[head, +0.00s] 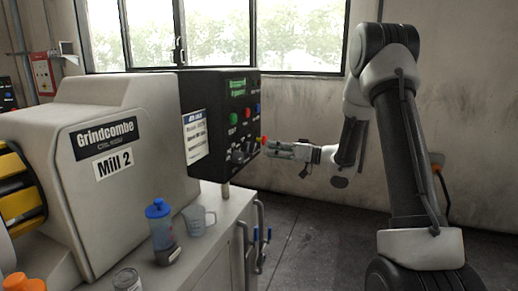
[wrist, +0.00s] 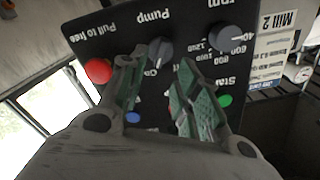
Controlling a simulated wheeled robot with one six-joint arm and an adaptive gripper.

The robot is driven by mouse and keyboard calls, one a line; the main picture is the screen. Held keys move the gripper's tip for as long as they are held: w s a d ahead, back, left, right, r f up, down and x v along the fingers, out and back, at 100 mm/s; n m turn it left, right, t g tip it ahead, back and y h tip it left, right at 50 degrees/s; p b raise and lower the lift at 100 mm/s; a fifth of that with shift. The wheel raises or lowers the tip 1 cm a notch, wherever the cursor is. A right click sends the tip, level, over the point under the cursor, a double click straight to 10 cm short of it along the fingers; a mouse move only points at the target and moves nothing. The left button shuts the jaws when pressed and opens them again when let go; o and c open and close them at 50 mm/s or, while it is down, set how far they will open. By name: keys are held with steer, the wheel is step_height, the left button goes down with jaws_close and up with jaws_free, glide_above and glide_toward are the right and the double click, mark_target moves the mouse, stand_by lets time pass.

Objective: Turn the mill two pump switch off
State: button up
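The Mill 2 control panel (head: 229,110) faces right in the head view. In the wrist view it appears upside down, and the dark pump switch (wrist: 160,52), a knob under the word "Pump", is in the upper middle. Which way its pointer faces is not clear. My gripper (head: 268,149) is at the panel's lower right edge in the head view. In the wrist view my gripper (wrist: 161,68) is open, its green-padded fingers on either side of the knob in the picture. I cannot tell whether they touch it. Part of the "On/Off" lettering is hidden by the fingers.
A red stop button (wrist: 98,71) marked "Pull to free" is close to the left finger. The rpm knob (wrist: 224,37) and green start button (wrist: 225,100) are close to the right finger. A blue-capped bottle (head: 161,232) and a measuring jug (head: 198,219) stand on the bench below.

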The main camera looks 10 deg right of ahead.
mark_target(251, 148)
steer(key=x, duration=0.5)
steer(key=shift+w+a, duration=0.25)
jaws_close()
